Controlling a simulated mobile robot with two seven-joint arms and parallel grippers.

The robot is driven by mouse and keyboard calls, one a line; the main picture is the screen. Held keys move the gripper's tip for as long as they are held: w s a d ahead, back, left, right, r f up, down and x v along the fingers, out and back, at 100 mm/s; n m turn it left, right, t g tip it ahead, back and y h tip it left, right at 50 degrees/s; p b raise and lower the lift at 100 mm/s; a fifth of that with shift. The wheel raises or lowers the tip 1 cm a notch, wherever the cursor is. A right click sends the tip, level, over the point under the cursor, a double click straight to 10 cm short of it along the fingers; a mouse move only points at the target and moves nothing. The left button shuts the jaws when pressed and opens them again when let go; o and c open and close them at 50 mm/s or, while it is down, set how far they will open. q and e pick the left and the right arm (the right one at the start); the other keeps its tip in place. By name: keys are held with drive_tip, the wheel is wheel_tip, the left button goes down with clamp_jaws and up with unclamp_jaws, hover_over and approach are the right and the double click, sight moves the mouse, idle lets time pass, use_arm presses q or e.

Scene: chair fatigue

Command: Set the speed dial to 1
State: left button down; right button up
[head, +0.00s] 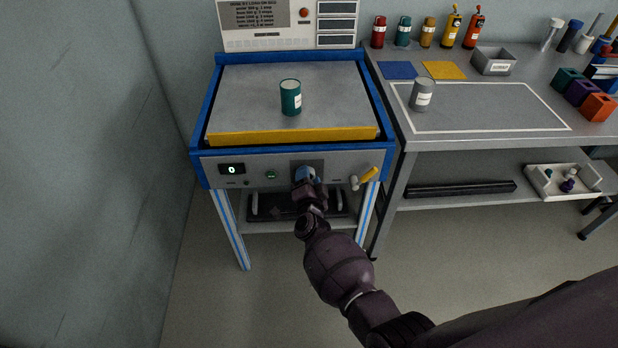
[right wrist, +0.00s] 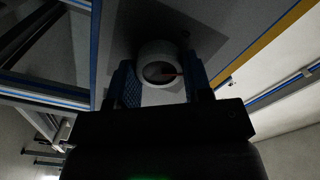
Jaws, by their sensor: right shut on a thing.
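The speed dial (right wrist: 160,52) is a pale round knob with a red mark on its face, on a dark square plate (head: 318,164) in the front panel of the blue-framed machine (head: 222,182). My right gripper (head: 305,175) is at this plate and hides the dial in the head view. In the right wrist view its two blue fingers (right wrist: 160,88) stand on either side of the dial, shut on it. I cannot read the dial's setting. My left gripper is not in view.
A green button (head: 271,175) lies left of the dial and a yellow-handled lever (head: 368,175) right of it. A teal can (head: 291,98) stands on the machine's top. A grey bench (head: 480,142) with a grey can (head: 421,95) stands to the right.

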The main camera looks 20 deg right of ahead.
idle(0.5)
drive_tip(key=o, duration=0.9)
drive_tip(key=shift+s, duration=0.15)
drive_tip(key=p+v, duration=0.3)
drive_tip(key=v, duration=0.7)
drive_tip(key=shift+s+a+p, duration=0.1)
drive_tip(key=shift+s+p, duration=0.2)
